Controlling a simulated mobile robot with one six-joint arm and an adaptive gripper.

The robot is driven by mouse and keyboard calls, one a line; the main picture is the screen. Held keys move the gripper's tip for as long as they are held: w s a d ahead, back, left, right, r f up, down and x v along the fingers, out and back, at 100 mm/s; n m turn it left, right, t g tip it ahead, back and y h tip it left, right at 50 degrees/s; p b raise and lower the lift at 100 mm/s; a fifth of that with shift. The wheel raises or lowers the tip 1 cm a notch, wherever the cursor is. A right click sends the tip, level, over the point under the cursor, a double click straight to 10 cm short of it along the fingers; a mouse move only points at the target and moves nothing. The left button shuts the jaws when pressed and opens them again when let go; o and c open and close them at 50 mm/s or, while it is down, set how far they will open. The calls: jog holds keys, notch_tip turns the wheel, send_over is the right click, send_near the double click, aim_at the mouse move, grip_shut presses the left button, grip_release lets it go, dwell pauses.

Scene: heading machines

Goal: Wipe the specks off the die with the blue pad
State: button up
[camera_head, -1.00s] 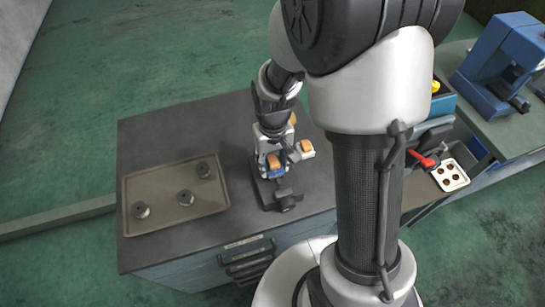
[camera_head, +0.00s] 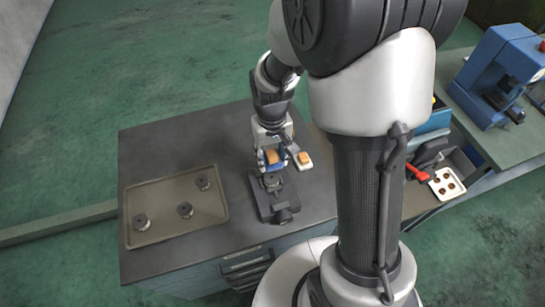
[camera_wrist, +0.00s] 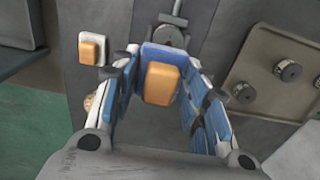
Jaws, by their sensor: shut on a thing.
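The blue pad, a blue block with an orange grip, shows in the wrist view (camera_wrist: 163,53) between my fingers and in the head view (camera_head: 262,162). My gripper (camera_head: 271,158) is shut on it, at the far end of the dark vise (camera_head: 279,205) and apparently above it. A grey round piece, seemingly the die (camera_head: 272,181), sits at the vise jaws, just nearer than the pad. Whether pad and die touch, I cannot tell. The specks are too small or hidden to see.
A white pad with an orange grip (camera_head: 304,159) lies right of my gripper. A tray (camera_head: 160,222) with three round dies is on the left. A white plate with round spots (camera_head: 447,184) and a red handle (camera_head: 417,173) are right. The bench's back left is clear.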

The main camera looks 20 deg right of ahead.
aim_at(271, 154)
jog(key=shift+r+p, duration=1.15)
jog(key=shift+r, duration=0.65)
